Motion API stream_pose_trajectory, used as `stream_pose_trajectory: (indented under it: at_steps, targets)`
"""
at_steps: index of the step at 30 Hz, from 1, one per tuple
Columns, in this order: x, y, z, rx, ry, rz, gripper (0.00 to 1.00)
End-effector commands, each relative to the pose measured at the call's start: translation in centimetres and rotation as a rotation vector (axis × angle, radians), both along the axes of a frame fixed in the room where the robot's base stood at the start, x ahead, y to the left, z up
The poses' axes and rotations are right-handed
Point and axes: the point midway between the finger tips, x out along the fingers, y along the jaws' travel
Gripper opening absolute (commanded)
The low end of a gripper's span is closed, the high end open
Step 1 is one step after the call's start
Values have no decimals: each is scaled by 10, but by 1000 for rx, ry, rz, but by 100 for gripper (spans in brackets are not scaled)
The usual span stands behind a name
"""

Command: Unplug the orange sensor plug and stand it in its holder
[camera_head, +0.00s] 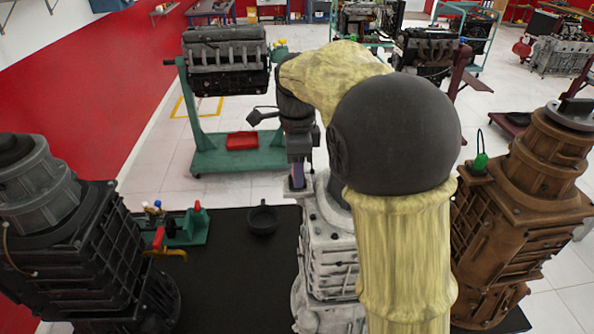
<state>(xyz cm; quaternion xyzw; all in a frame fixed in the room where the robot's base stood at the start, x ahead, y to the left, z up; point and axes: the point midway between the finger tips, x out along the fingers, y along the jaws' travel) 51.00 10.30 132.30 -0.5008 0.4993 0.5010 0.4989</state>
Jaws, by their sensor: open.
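My gripper (298,178) points down over the left edge of the pale grey gearbox (325,243) in the middle. Its fingers are small here and look open. A purple piece shows at the fingertips; I cannot tell whether they touch it. I cannot pick out the orange sensor plug for certain; my arm hides part of the pale gearbox. A curved orange piece (170,254) shows beside the black gearbox at the left. A small black round cup with a stub (262,218) stands on the black table; I cannot tell if it is the holder.
A black gearbox (85,240) stands at the left and a brown one (520,215) at the right, with a green plug (480,161) on a cable. A green stand with red parts (188,228) is on the black table (235,285). An engine on a green stand (225,62) is behind.

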Motion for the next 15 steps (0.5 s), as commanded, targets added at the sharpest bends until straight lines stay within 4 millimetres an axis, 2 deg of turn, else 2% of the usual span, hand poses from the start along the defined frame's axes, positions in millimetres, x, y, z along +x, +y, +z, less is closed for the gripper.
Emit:
stream_pose_trajectory:
  at_steps: [7,13,14,15]
  targets:
    - [0,0,0,0,0,0,44]
    - [0,0,0,0,0,0,4]
    - [0,0,0,0,0,0,0]
    - [0,0,0,0,0,0,0]
